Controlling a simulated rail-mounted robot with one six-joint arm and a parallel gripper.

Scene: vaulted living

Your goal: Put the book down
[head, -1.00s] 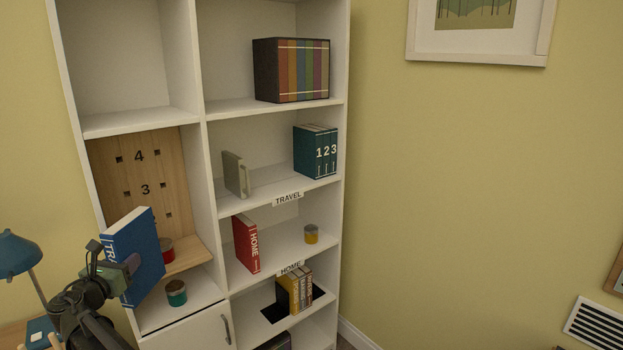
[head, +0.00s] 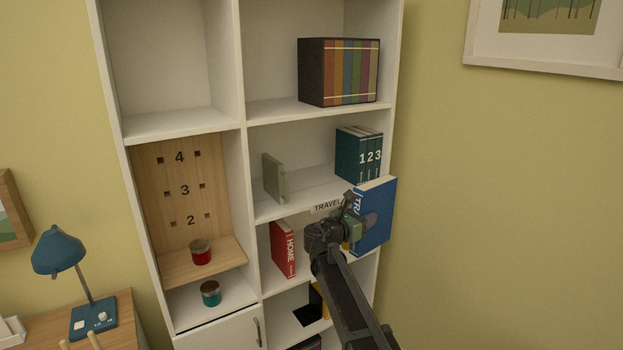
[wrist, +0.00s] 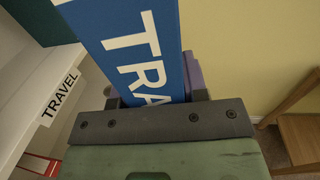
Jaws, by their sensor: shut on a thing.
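A blue book (head: 374,222) with white spine letters is held upright, slightly tilted, in front of the right side of the shelf unit. My gripper (head: 352,218) is shut on it. In the wrist view the blue book (wrist: 144,45) shows "TRA" on its spine between the jaws (wrist: 158,100). The shelf labelled TRAVEL (head: 327,206) is just left of and behind the book; the label also shows in the wrist view (wrist: 59,99). That shelf holds a grey-green book (head: 274,178) at its left and teal volumes marked 1 2 3 (head: 359,155) at its right, with a gap between.
Below stands a red HOME book (head: 283,250); my arm hides much of the lower shelves. A box of coloured spines (head: 339,72) sits above. Left are a numbered wooden board (head: 183,195), a red tin (head: 201,252), a teal tin (head: 211,293) and a blue lamp (head: 59,251).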

